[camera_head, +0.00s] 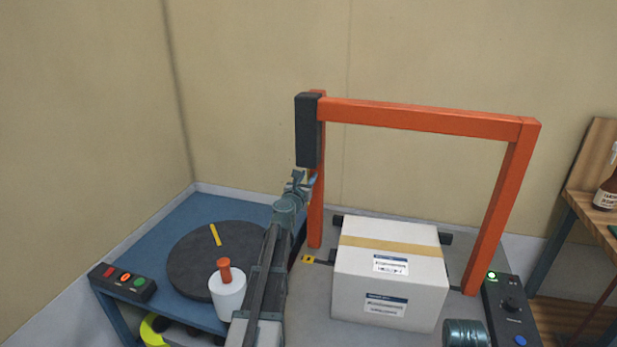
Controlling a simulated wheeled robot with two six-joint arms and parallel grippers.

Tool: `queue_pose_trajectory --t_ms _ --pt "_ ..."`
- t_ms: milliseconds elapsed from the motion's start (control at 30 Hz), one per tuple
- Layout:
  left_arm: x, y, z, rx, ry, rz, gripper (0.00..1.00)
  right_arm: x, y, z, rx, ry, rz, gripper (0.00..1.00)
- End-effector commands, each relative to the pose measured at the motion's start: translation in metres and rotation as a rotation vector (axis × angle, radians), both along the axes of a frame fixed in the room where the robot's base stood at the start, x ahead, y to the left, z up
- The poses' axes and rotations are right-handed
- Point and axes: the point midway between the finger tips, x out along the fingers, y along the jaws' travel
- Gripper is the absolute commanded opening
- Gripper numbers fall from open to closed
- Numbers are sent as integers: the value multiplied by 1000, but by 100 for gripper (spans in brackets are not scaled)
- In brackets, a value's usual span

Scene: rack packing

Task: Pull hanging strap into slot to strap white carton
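The white carton (388,275) sits on the grey bed under an orange arch (420,117). It has a tan tape band on top and labels on its top and front. My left gripper (299,177) is raised at the arch's left post, just below the black box (308,130). It is small and seen from behind, so its opening is unclear. I cannot make out the hanging strap; the gripper and arm may cover it. A yellow marker (309,259) with a dark piece beside it lies left of the carton, perhaps at the slot.
Left is a blue table (180,225) with a dark round turntable (195,262), a white cylinder with an orange knob (227,290) and a button box (124,283). A control panel (509,308) stands right of the carton. A wooden shelf (592,180) is at far right.

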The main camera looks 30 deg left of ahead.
Motion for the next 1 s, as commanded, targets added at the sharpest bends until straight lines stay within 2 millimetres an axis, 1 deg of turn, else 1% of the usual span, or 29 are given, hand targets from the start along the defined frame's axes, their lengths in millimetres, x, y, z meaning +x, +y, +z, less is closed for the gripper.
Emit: queue_pose_trajectory --t_ms 33,100,300,333,467,500,533,1000 --pt "5 1 0 0 0 0 36 0 0 0 0 0 0 57" --pt "7 1 0 0 0 0 36 0 0 0 0 0 0 57" --pt "6 1 0 0 0 0 36 0 0 0 0 0 0 57" --pt "6 1 0 0 0 0 34 0 0 0 0 0 0 57" --pt "6 1 0 0 0 0 11 0 0 0 0 0 0 57" --pt "6 1 0 0 0 0 4 0 0 0 0 0 0 57" --pt "6 1 0 0 0 0 0 0 0 0 0 0 0 57" --pt "6 1 0 0 0 -1 0 0 0 0 0 0 0 57"
